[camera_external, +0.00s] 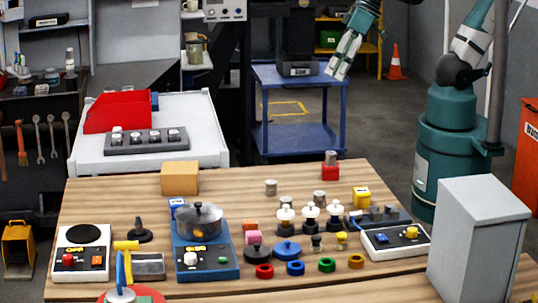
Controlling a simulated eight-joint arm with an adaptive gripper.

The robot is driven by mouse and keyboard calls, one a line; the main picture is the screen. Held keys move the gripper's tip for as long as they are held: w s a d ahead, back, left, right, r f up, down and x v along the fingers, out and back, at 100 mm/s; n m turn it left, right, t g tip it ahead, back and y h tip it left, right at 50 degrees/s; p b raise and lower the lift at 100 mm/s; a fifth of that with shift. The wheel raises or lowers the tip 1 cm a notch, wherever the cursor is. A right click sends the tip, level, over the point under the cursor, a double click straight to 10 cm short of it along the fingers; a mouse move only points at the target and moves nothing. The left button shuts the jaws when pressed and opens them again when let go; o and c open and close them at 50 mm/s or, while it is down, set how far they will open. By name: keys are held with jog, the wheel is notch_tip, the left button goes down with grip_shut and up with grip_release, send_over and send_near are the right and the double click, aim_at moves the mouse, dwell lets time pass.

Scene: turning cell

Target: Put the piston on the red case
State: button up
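A small red case (330,172) stands near the back edge of the wooden table, right of its middle. A grey metal cylinder that looks like a piston (331,156) sits upright on top of it. Two similar grey cylinders stand on the table, one (271,187) left of the case and one (319,198) in front of it. My gripper (337,74) is raised behind the table, in front of the blue cart in the picture, well apart from the case. Its fingers point down and look close together; I see nothing between them, but the view is too small to be sure.
A cardboard-coloured box (180,178), a blue stove with a pot (200,221), several white-topped pieces, coloured rings and a grey box (478,240) occupy the table. A white cart (195,140) carries a red bin (115,112) and a dark tray of small parts. A blue cart (300,75) stands behind.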

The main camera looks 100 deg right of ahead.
jog(key=r+n, duration=0.1)
jog(key=s+d+r+n+t, duration=0.1)
jog(key=d+n, duration=0.1)
jog(key=shift+s+r+n+t, duration=0.4)
